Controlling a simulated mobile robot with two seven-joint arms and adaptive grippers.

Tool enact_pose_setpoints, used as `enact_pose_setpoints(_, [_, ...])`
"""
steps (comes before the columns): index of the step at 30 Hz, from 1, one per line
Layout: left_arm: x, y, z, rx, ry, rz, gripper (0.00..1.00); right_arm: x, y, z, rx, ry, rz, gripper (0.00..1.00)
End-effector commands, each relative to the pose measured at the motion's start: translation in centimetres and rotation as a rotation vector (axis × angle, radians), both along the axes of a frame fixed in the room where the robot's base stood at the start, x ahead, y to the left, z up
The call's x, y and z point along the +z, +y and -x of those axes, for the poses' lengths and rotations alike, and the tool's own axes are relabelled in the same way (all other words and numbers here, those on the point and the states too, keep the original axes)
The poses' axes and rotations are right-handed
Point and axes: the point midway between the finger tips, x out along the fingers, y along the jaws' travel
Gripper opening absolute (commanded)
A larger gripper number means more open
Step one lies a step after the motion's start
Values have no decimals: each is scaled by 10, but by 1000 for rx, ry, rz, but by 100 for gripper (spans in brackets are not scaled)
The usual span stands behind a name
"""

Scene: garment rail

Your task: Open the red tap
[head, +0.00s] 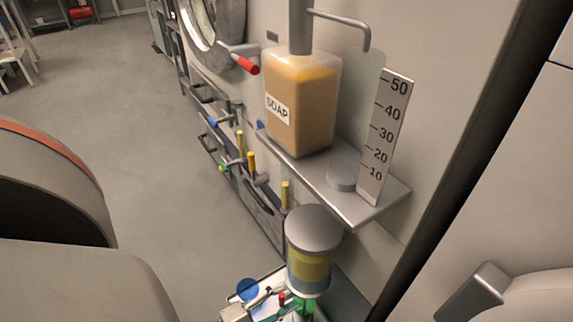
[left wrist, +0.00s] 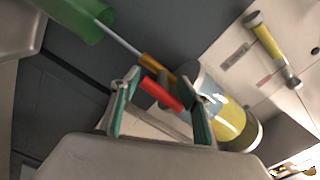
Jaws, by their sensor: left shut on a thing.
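The red tap handle (left wrist: 160,94) lies between the two green-padded fingers of my left gripper (left wrist: 160,82) in the left wrist view. My left gripper is shut on it. In the head view this gripper (head: 281,303) is at the bottom, just below a grey-capped jar with a yellow band (head: 309,265), and a small red bit of the handle (head: 282,298) shows. The jar also shows beside the right finger in the left wrist view (left wrist: 228,115). The tap's body is mostly hidden by the fingers. My right gripper is not in view.
A soap tank (head: 303,105), a grey cylinder (head: 343,170) and a numbered scale (head: 386,135) are at the wall shelf (head: 375,210). A red-tipped lever (head: 247,65) sticks out by the round door. Several yellow-handled levers (head: 251,162) line the wall. Floor (head: 120,130) at left is clear.

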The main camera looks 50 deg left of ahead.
Motion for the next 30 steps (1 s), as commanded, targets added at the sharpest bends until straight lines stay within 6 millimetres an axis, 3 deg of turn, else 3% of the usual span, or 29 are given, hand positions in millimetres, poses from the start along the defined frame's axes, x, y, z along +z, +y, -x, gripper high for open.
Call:
enact_pose_setpoints(1, [9,-3,-3,-5,-23,-3,24,1,0,-1,-2,-2,-1,66])
enact_pose_setpoints(14, [10,-6,-4,-8,-27,-7,24,2,0,-2,-5,-3,-3,66])
enact_pose_setpoints(15, [10,-6,-4,-8,-27,-7,55,2,0,-2,-4,-3,-2,66])
enact_pose_setpoints(17, [10,-7,-4,-9,-27,-6,68,2,0,-2,-4,-3,-2,66])
enact_pose_setpoints(30, [11,-8,-5,-10,-28,-3,71,1,0,-1,0,-2,1,66])
